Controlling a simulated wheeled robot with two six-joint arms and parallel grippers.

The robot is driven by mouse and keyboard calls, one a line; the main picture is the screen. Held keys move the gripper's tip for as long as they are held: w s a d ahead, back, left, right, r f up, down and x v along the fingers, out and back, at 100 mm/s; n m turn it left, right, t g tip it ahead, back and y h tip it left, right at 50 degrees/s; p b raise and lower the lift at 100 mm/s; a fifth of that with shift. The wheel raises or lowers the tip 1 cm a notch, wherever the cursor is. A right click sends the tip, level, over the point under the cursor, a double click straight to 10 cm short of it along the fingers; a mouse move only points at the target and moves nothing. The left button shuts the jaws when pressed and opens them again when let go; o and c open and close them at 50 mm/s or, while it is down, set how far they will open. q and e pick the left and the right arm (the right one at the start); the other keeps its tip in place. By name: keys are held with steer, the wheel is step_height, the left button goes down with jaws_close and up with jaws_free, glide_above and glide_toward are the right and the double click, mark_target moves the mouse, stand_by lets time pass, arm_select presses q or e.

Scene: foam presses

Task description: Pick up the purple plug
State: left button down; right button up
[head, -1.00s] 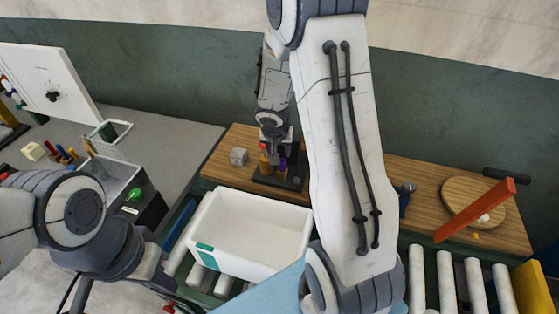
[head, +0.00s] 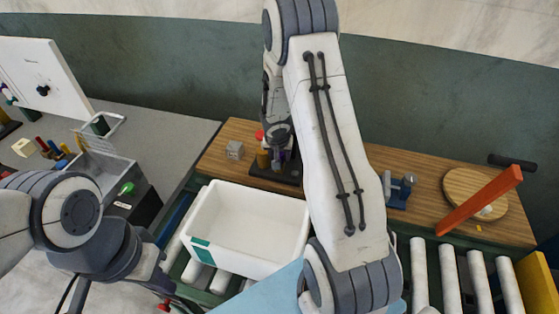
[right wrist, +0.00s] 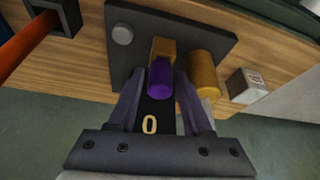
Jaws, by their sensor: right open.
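The purple plug (right wrist: 160,80) stands on a dark plate (right wrist: 222,42) with a brass-coloured block just behind it. In the head view the plug (head: 281,157) is a small purple patch, largely hidden by my right gripper (head: 281,150). In the right wrist view my right gripper (right wrist: 160,104) is open, with its two fingers on either side of the plug's near end. I cannot tell whether the fingers touch it. A brass cylinder (right wrist: 203,73) stands close beside the right finger. My left arm enters from the left in the head view, but its gripper does not show.
A grey cube (head: 235,150) sits left of the dark plate on the wooden bench. A white bin (head: 246,228) stands in front on rollers. A blue press (head: 399,190) and a round board (head: 463,185) with an orange bar (head: 480,201) are to the right.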

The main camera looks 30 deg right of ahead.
jaws_close()
steer(key=shift+r, duration=0.1)
